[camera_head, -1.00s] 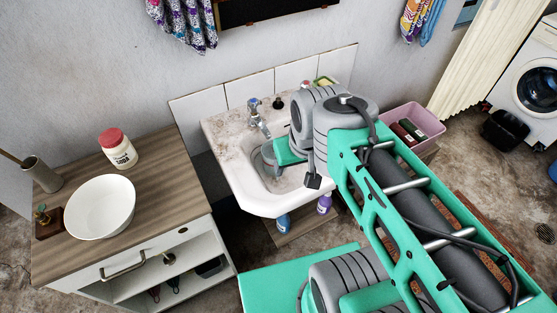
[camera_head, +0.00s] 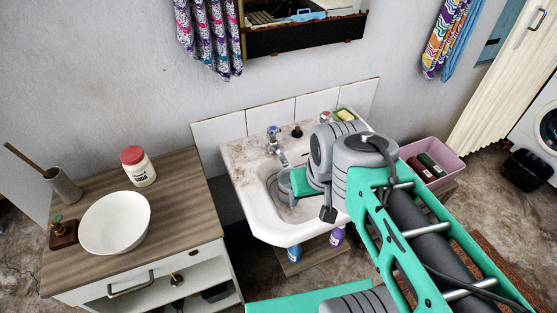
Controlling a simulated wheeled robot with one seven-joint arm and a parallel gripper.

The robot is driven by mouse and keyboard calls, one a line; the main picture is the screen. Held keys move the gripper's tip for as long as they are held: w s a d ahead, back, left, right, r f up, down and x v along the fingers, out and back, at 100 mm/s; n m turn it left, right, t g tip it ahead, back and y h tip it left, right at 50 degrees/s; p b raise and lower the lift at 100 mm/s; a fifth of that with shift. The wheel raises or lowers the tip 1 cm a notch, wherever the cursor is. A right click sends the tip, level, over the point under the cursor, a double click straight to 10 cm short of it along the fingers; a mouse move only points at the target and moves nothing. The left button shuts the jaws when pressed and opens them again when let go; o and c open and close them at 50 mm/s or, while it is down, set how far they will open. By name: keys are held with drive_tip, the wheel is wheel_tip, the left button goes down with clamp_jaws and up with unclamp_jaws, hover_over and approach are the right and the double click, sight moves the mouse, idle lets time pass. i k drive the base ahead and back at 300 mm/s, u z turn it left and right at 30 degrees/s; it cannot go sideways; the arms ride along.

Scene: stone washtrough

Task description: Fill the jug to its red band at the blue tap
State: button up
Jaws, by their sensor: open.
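The blue-topped tap (camera_head: 274,146) stands at the back left of the stone washtrough (camera_head: 246,172), its spout over the basin. A red-topped tap (camera_head: 325,117) is at the back right. A small grey rounded shape (camera_head: 284,188) shows in the basin below and slightly right of the blue tap's spout; it may be the jug, but it is mostly hidden. No red band or water level can be made out. My gripper (camera_head: 298,183), green and grey, is open, low over the basin beside that shape. Its fingertips are hard to see, and I cannot tell whether they touch it.
At left, a wooden counter (camera_head: 182,215) holds a white bowl (camera_head: 114,222), a red-lidded jar (camera_head: 138,167) and a utensil pot (camera_head: 63,187). Bottles (camera_head: 337,237) stand under the trough. A pink crate (camera_head: 448,165) is at right. My arm covers the trough's right side.

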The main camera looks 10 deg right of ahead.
sight(273, 131)
drive_tip(key=u, duration=0.15)
drive_tip(key=k, duration=0.45)
drive_tip(key=z, duration=0.6)
drive_tip(key=i, duration=1.05)
drive_tip(key=u, duration=0.85)
